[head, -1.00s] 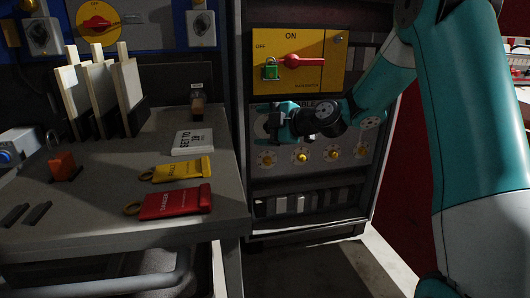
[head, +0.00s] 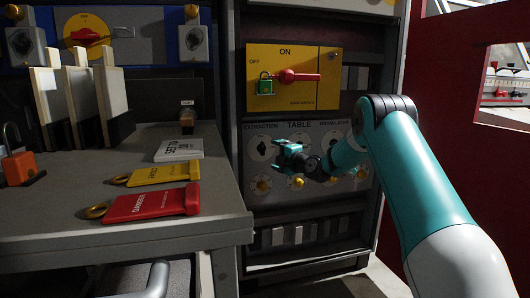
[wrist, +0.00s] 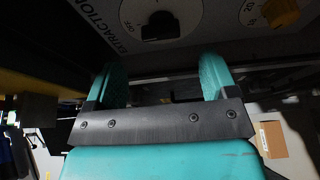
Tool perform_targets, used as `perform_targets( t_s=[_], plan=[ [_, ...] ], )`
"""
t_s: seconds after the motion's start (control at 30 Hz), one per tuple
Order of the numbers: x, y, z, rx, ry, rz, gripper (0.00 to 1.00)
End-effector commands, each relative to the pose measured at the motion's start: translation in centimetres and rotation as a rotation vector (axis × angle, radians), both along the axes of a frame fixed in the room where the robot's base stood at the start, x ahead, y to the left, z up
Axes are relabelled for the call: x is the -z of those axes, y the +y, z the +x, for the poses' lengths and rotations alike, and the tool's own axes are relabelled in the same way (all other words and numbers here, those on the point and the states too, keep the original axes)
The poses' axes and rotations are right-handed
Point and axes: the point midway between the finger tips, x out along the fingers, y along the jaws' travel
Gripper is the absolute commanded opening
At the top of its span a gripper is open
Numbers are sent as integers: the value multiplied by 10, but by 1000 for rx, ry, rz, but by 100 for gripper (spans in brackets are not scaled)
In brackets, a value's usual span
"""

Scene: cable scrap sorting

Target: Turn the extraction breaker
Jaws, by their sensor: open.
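The extraction breaker (wrist: 160,27) is a black knob on a round white dial, with "OFF" to its left, in the wrist view. Its dial also shows in the head view (head: 261,148) under the "EXTRACTION" label, at the left of the grey panel. My gripper (wrist: 160,72) is open and empty, with teal fingers apart just below the dial in the wrist view. In the head view my gripper (head: 285,152) is in front of the panel, right of the extraction dial, and partly hides the middle dial. I cannot tell whether the fingers touch the panel.
Yellow knobs (head: 298,182) line the panel below. A grey bench (head: 215,210) with red (head: 150,206) and yellow tags (head: 165,174) stands at left.

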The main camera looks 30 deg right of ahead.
Motion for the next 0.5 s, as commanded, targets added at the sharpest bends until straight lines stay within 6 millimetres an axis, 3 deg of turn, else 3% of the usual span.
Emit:
perform_targets(
  t_s=[0.2, 0.5],
  plan=[
    [2, 6, 42, -2, -1, 0, 79],
    [1, 8, 68, 0, 1, 1, 79]
  ],
)
